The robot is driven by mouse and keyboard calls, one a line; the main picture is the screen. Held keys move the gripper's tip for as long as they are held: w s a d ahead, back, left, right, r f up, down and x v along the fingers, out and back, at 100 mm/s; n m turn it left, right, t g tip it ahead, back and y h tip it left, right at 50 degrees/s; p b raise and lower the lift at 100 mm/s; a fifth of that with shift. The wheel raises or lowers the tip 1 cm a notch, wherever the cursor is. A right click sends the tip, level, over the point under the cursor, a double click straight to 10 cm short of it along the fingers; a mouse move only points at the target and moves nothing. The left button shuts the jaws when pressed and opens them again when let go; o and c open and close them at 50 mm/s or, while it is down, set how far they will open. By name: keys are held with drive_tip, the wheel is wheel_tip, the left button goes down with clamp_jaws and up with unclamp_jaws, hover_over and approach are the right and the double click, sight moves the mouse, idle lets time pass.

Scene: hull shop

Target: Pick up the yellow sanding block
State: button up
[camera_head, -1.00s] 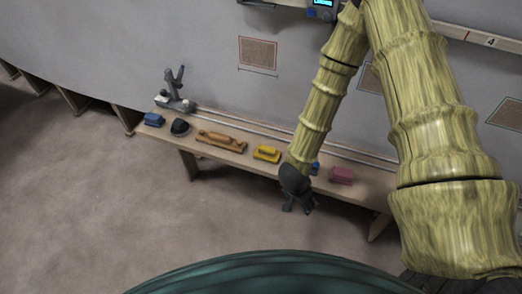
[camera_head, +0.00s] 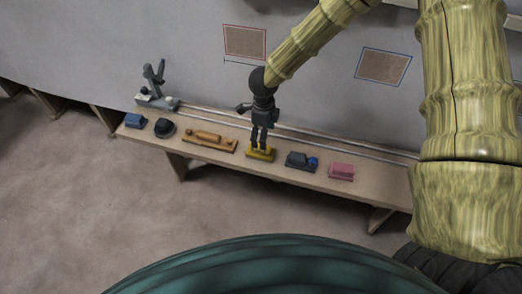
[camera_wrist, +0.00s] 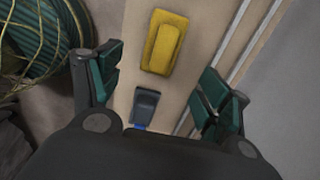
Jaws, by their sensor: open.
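The yellow sanding block (camera_head: 260,154) lies on the wooden bench (camera_head: 225,160), between a wooden plane-like tool and a dark block. In the wrist view the yellow sanding block (camera_wrist: 164,43) lies whole and unobstructed on the bench, beyond the fingertips. My gripper (camera_head: 261,143) points down over the block in the head view, its fingers overlapping the block's upper part there. In the wrist view my gripper (camera_wrist: 160,85) has its fingers spread wide with nothing between them but the bench and a dark tool below. I cannot tell the exact height above the block.
On the bench stand a dark tool with a blue part (camera_head: 301,161), a pink block (camera_head: 342,171), a wooden tool (camera_head: 209,140), a black rounded item (camera_head: 165,127), a blue block (camera_head: 135,120) and a grey stand (camera_head: 155,92). The wall rises close behind.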

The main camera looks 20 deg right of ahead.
drive_tip(key=f, duration=0.9)
drive_tip(key=shift+w+a+f+p, duration=0.3)
drive_tip(key=shift+f+p, duration=0.05)
drive_tip(key=shift+c, duration=0.2)
drive_tip(key=c, duration=1.1)
drive_tip(key=shift+r, duration=0.1)
wheel_tip(320, 180, up, 10)
drive_tip(key=shift+f, duration=0.1)
